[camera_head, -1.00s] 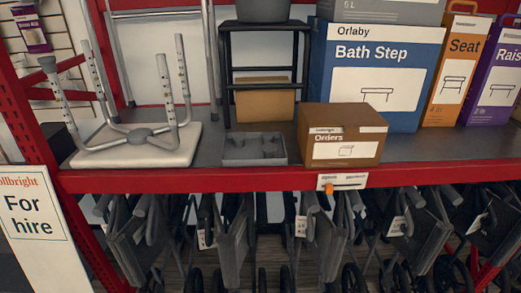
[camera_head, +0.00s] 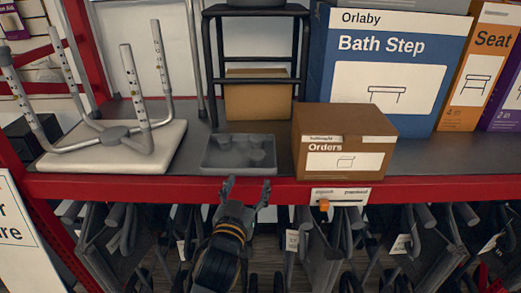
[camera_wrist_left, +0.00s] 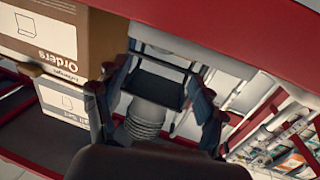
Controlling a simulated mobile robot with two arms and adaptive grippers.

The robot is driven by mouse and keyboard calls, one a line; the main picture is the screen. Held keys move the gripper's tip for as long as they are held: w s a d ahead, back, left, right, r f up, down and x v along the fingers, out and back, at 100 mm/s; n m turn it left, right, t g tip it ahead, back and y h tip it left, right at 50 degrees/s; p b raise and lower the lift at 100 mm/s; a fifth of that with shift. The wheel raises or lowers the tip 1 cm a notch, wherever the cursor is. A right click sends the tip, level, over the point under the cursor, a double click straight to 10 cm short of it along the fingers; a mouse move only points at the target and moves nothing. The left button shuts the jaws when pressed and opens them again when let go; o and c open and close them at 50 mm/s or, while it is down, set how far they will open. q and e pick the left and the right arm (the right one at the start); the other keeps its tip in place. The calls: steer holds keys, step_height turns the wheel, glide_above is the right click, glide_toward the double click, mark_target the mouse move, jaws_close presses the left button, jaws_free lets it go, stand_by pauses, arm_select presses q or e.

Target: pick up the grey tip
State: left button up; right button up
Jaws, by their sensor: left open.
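A shallow grey tray (camera_head: 210,168) sits on the shelf near its front edge. Several small grey tips (camera_head: 256,158) stand inside it; their detail is hard to make out. My left gripper (camera_head: 246,184) is open and empty in front of the shelf's red front edge, just below the tray in the picture. Its fingers point up toward the tray. In the left wrist view the two fingers of the left gripper (camera_wrist_left: 156,98) are spread apart. A grey ribbed round thing (camera_wrist_left: 144,120) shows between them; I cannot tell what it is. My right gripper is not in view.
A brown Orders box (camera_head: 345,140) stands close to the tray's right side. An upturned white stool (camera_head: 110,150) lies at its left. A black step frame (camera_head: 255,50) and a cardboard box (camera_head: 258,95) stand behind. Folded grey walkers (camera_head: 330,240) fill the space below.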

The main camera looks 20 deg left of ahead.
mark_target(255, 158)
arm_select(q)
steer(key=w, duration=0.2)
steer(key=w+p, duration=0.1)
steer(key=w, duration=0.3)
steer(key=shift+w+a+r, duration=0.3)
steer(key=shift+w+a, duration=0.05)
steer(key=w, duration=0.1)
steer(key=w+p, duration=0.1)
steer(key=w, duration=0.1)
steer(key=shift+a+r+p, duration=0.2)
steer(key=shift+a+p, duration=0.05)
steer(key=shift+p, duration=0.15)
steer(key=shift+w+a+f, duration=0.15)
steer(key=shift+w+a, duration=0.05)
steer(key=shift+w, duration=0.9)
steer(key=shift+w+p, duration=0.3)
steer(key=shift+w, duration=0.05)
steer(key=shift+w+f, duration=0.1)
steer(key=shift+w, duration=0.05)
steer(key=c, duration=1.2)
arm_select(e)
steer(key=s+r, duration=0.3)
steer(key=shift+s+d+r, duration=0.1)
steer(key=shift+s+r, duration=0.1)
